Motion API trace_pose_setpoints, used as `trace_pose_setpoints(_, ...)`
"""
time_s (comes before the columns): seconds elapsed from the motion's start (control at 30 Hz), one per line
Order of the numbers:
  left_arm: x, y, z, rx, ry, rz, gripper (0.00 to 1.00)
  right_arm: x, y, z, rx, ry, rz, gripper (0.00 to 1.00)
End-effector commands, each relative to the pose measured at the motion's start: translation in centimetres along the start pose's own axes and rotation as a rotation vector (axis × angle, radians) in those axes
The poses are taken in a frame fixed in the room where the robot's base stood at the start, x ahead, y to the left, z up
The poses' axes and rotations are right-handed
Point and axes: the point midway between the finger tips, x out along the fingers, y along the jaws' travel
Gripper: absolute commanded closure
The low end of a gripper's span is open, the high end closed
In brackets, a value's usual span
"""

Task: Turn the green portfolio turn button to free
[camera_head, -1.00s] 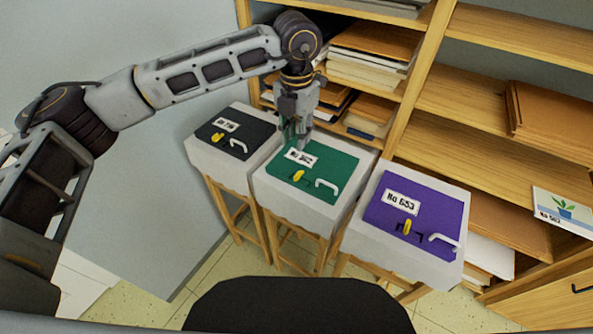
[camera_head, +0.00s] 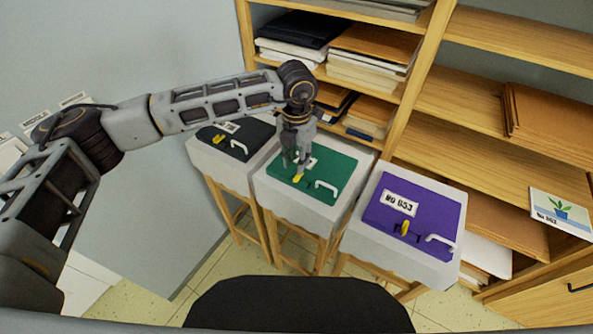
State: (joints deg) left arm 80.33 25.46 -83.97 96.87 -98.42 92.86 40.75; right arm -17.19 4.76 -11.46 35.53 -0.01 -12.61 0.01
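The green portfolio (camera_head: 335,170) lies on the middle one of three white-topped stands. Its yellow turn button (camera_head: 299,178) shows just below my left gripper (camera_head: 294,166), and its white handle (camera_head: 327,188) is to the right of the button. My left gripper points down over the green portfolio, with its fingertips close to the button. I cannot tell whether they touch it or how far apart they are. The gripper hides most of the portfolio's white label. My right gripper is out of view.
A black portfolio (camera_head: 258,135) lies on the left stand, partly behind my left arm. A purple portfolio (camera_head: 440,207) lies on the right stand. Wooden shelves (camera_head: 465,90) with stacked boards stand close behind. Tiled floor (camera_head: 240,262) shows below.

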Motion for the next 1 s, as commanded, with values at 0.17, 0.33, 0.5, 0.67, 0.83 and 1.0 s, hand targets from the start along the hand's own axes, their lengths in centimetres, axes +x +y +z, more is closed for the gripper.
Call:
trace_pose_setpoints(0.17, 2.4, 0.0, -0.1, -0.001, 0.003, 0.0, 0.73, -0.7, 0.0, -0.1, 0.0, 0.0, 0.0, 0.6)
trace_pose_setpoints(0.33, 4.3, 0.0, 0.0, -0.001, 0.002, 0.0, 0.73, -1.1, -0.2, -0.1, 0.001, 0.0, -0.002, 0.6)
trace_pose_setpoints(0.5, 5.6, 0.0, 0.0, 0.0, 0.0, 0.0, 0.73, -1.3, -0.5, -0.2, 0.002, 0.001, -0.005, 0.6)
trace_pose_setpoints(0.67, 6.1, 0.0, 0.0, 0.0, -0.001, 0.0, 0.73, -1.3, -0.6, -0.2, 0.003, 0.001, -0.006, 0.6)
trace_pose_setpoints(0.83, 6.1, 0.0, 0.0, 0.0, -0.001, 0.0, 0.73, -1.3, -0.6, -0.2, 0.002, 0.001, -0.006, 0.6)
trace_pose_setpoints(1.0, 6.1, 0.0, 0.0, 0.0, 0.0, 0.0, 0.85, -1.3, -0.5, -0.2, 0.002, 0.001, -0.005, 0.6)
